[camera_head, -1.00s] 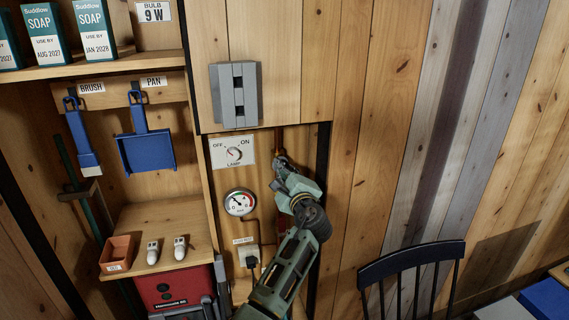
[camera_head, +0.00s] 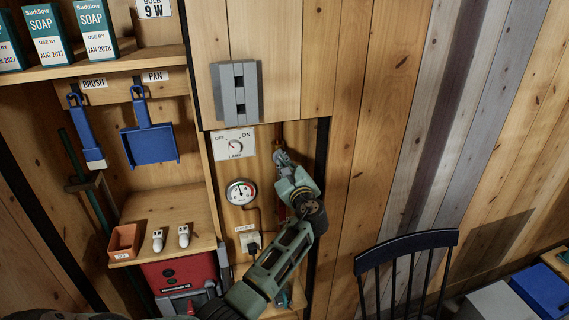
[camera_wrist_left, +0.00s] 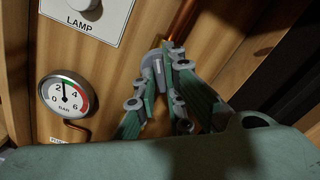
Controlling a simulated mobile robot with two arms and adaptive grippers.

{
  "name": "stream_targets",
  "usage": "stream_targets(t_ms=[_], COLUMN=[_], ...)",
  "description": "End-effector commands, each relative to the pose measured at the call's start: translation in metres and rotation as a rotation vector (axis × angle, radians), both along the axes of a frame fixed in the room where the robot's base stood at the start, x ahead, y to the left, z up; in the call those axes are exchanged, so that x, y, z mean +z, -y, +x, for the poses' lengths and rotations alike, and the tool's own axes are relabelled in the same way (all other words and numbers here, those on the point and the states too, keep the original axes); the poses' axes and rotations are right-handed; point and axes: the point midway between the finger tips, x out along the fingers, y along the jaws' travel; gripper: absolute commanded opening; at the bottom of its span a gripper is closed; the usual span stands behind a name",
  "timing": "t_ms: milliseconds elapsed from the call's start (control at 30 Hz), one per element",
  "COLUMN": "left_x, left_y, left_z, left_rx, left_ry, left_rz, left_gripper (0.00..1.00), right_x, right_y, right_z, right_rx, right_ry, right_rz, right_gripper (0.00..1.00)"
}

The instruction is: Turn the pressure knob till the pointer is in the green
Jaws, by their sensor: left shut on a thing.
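The pressure gauge (camera_head: 241,191) is a round white dial on the plank wall. It also shows in the left wrist view (camera_wrist_left: 65,97), marked in BAR with a green stretch at the top and a red one at right. Its pointer stands nearly upright between 2 and 4, at the green stretch. My left gripper (camera_head: 280,156) is at the copper pipe to the right of the gauge. In the left wrist view its fingers (camera_wrist_left: 164,62) are shut on the grey pressure knob (camera_wrist_left: 154,72), which they partly hide. My right gripper is not in view.
The lamp switch (camera_head: 235,145) is above the gauge and a plugged socket (camera_head: 250,242) below. A cabinet edge lies close right of my arm. A dark chair (camera_head: 408,258) stands at right. A shelf (camera_head: 165,215) with small items is at left.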

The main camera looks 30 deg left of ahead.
Motion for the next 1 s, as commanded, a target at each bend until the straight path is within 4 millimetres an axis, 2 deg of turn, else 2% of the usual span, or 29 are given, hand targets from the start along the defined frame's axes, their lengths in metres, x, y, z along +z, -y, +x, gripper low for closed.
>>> stream_targets(t_ms=[167, 200, 400, 767, 867, 1000], left_x=[-0.003, -0.002, -0.002, -0.001, -0.001, -0.002], left_y=[0.0, 0.0, 0.0, 0.002, 0.01, 0.03], left_z=[-0.001, -0.001, 0.0, -0.002, -0.008, -0.025], left_rx=[0.001, 0.001, 0.001, -0.001, -0.002, -0.003], left_ry=[-0.003, -0.003, -0.002, 0.0, 0.0, 0.0], left_rz=[-0.002, -0.002, -0.002, -0.001, -0.001, -0.003], left_gripper=[0.0, 0.1, 0.28, 0.28, 0.28, 0.28], right_x=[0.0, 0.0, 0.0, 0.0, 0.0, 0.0], right_y=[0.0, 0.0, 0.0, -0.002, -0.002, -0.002], right_z=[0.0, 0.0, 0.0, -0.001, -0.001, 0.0], right_rx=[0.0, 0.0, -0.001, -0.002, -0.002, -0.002], right_ry=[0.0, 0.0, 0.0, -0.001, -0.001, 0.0], right_rz=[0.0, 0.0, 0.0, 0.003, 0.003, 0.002], right_gripper=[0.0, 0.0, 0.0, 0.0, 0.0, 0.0])
